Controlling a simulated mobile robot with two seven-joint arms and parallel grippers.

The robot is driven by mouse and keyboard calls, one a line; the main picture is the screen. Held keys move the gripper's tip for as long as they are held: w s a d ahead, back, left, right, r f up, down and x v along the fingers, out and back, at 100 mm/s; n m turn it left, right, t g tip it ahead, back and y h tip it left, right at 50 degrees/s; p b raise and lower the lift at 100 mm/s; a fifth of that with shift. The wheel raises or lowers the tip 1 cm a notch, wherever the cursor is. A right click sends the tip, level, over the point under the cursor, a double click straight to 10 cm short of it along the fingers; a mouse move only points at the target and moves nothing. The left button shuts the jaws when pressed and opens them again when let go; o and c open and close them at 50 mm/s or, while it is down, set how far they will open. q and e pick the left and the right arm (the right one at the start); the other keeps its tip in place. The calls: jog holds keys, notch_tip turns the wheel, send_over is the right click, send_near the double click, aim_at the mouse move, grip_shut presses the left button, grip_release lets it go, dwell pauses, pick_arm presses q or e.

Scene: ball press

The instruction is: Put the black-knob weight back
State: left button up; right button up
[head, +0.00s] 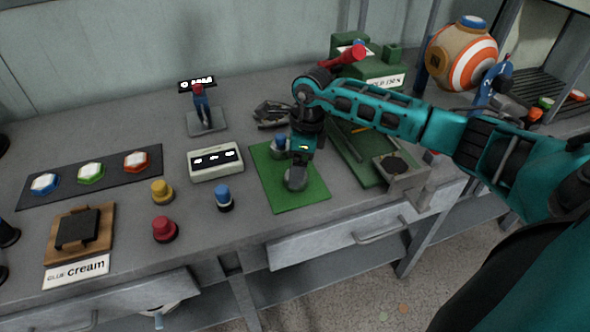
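My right arm reaches in from the right, and its gripper (298,165) points down over the small green mat (288,198). A dark grey rounded piece (296,179) shows at the gripper's lower end. I cannot tell if it is the black-knob weight or a fingertip, or whether the fingers are closed on it. A blue-topped grey piece (278,146) stands just left of the gripper on the mat. No black knob shows clearly. My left gripper is not in view.
A white display box (215,161) stands left of the mat. Blue (223,197), yellow (162,191) and red (164,229) knobbed pieces stand in front. A dark strip (112,172) holds coloured buttons. A larger green board (350,150) and metal block (399,168) lie right.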

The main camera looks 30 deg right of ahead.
notch_tip(320, 180, up, 9)
jog(key=d, duration=0.1)
jog(key=shift+s, duration=0.4)
